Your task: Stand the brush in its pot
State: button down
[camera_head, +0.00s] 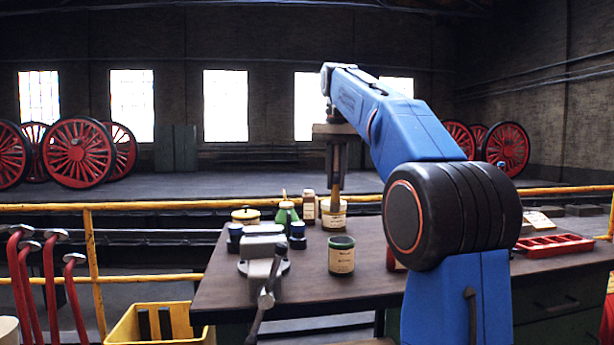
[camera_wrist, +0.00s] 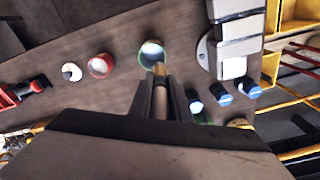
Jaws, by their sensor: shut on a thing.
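My gripper (camera_head: 337,170) is shut on the brush (camera_head: 335,198) and holds it upright above the bench. In the wrist view the brush (camera_wrist: 160,84) shows between the fingers. In the head view its lower end overlaps the cream pot (camera_head: 333,219); I cannot tell whether it is above, inside or beside it. An open tin with a dark green rim and cream label (camera_head: 341,260) stands nearer on the bench. In the wrist view this tin (camera_wrist: 152,56) lies just beyond the brush. Which container is the brush's pot is not clear.
A grey vise (camera_head: 262,255) stands left of the tin, with dark blue bottles (camera_head: 297,235) and a green can (camera_head: 287,213) around it. A brown bottle (camera_head: 308,206) stands beside the cream pot. A red tray (camera_head: 553,245) lies at right. A red-rimmed container (camera_wrist: 101,65) stands near the tin.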

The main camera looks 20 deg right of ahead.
notch_tip(320, 180, down, 13)
jog(key=d, duration=0.1)
jog(key=shift+s+d+g, duration=0.25)
jog(key=shift+d+g, duration=0.05)
jog(key=shift+d, duration=0.05)
dwell(1.5)
jog(key=shift+f, duration=0.15)
jog(key=c, duration=1.6)
grip_release()
jog(key=shift+o, duration=0.2)
notch_tip(320, 180, up, 12)
